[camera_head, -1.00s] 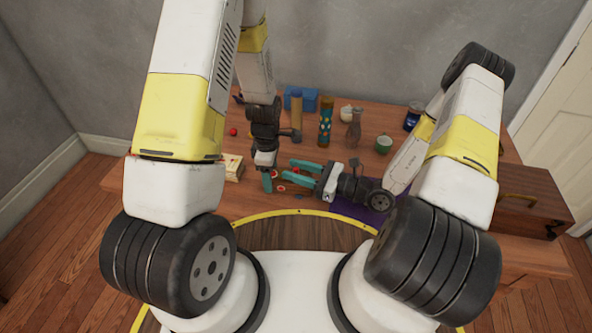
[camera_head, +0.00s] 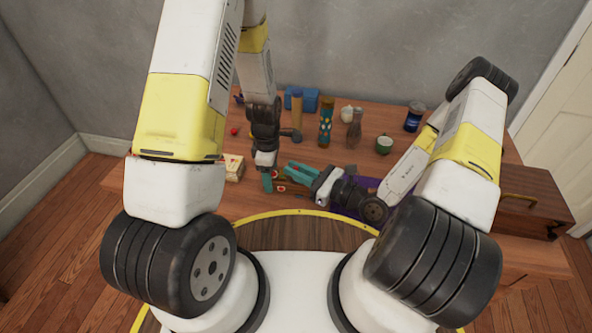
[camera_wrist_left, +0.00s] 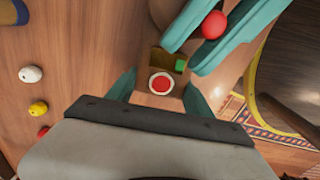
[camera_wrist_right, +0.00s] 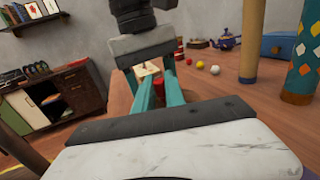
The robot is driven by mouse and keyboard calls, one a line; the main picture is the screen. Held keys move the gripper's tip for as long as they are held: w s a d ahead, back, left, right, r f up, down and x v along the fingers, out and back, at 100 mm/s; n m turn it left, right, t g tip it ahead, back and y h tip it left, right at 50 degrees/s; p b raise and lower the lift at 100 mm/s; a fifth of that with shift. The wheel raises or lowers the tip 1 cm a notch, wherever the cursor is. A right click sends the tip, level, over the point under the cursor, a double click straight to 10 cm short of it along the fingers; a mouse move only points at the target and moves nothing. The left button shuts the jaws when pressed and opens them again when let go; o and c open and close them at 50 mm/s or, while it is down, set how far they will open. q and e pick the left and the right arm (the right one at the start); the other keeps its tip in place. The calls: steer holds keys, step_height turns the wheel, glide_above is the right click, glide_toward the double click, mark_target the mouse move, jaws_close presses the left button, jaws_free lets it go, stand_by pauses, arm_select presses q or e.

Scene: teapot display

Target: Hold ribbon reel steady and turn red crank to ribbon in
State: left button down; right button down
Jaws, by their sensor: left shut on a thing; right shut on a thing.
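The ribbon reel (camera_wrist_left: 163,64) is a small wooden block with a red round end and a bit of green in the left wrist view. My left gripper (camera_head: 267,181) points down and is shut on the reel, with a teal finger on each side. The crank's red round knob (camera_wrist_left: 214,24) sits between the teal fingers of my right gripper (camera_head: 291,175), which is shut on it. The knob also shows as a red piece in the right wrist view (camera_wrist_right: 159,87). In the head view, the grippers hide most of the reel and crank.
White, yellow and red balls (camera_wrist_left: 38,108) lie on the table beside the left gripper. A patterned bottle (camera_head: 326,122), a wooden post (camera_head: 297,115), a green pot (camera_head: 384,144) and a blue box (camera_head: 301,98) stand farther back. A purple cloth (camera_head: 345,205) lies under the right arm.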

steer(key=shift+w+a+m+t+h, duration=0.1)
steer(key=shift+w+m+t+h, duration=0.05)
steer(key=shift+m+t+h, duration=0.85)
steer(key=shift+w+a+m+t+h, duration=0.1)
steer(key=shift+w+m+t+h, duration=0.05)
steer(key=shift+m+t+h, duration=0.85)
steer(key=c, duration=1.4)
jaws_free()
steer(key=shift+n+y, duration=0.3)
